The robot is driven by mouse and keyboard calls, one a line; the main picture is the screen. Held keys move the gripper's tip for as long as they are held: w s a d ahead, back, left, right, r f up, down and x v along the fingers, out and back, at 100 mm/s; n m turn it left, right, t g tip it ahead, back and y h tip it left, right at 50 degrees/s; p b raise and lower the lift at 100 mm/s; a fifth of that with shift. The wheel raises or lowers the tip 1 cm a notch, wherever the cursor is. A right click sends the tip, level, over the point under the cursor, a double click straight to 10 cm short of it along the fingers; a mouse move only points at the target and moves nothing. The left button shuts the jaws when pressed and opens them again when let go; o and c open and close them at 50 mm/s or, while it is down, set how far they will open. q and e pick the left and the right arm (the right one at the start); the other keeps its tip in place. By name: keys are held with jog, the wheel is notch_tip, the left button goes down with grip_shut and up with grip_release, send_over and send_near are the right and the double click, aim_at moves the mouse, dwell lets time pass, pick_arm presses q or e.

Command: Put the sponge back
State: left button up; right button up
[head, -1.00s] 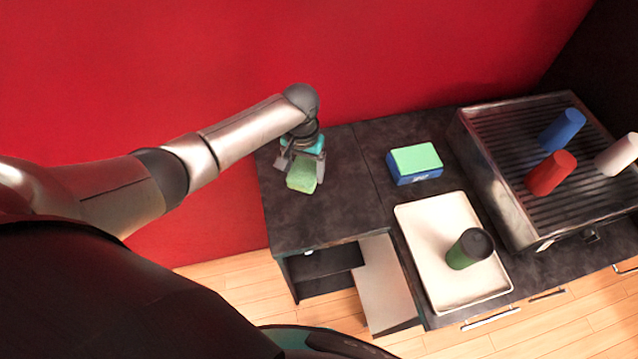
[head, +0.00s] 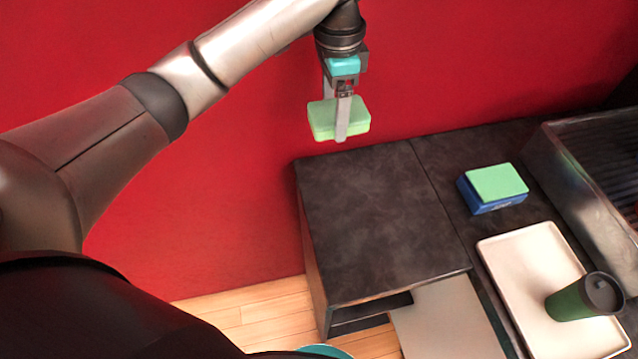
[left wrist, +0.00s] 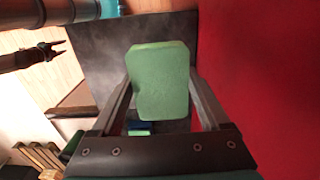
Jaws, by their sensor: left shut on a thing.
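My left gripper (head: 336,124) is shut on a light green sponge (head: 355,115) and holds it up in front of the red wall, above the back edge of the dark counter. In the left wrist view the sponge (left wrist: 160,80) sits between the two fingers of the left gripper (left wrist: 160,85). A blue box with a green top (head: 492,188) stands on the counter to the right, apart from the held sponge. My right gripper (left wrist: 58,48) shows small at the left of the left wrist view, its fingers apart and empty.
The dark counter (head: 375,215) is bare on its left part. A white tray (head: 515,262) with a green cup (head: 585,298) lies at the right, beside a metal grille unit (head: 590,170). A pale panel (head: 445,320) juts out below the counter's front edge.

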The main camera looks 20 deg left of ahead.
pick_arm(q)
jog(key=shift+s+f, duration=0.1)
jog(key=shift+f, duration=0.35)
jog(key=b, duration=0.2)
send_over(330, 188)
notch_tip(330, 188, down, 14)
jog(key=shift+s+r, duration=0.1)
jog(key=shift+r, duration=0.05)
notch_tip(330, 188, down, 5)
jog(key=shift+f+b, duration=0.1)
jog(key=shift+b, duration=0.2)
pick_arm(e)
jog(key=f, duration=0.1)
jog(key=d+f, duration=0.1)
jog(key=shift+f, duration=0.35)
pick_arm(q)
jog(key=shift+f, duration=0.1)
pick_arm(e)
jog(key=shift+a, duration=0.1)
pick_arm(q)
jog(key=o, duration=1.2)
jog(key=shift+c, duration=0.2)
notch_tip(330, 188, up, 12)
jog(key=p, duration=0.1)
jog(key=shift+p, duration=0.4)
pick_arm(e)
jog(key=shift+r, duration=0.9)
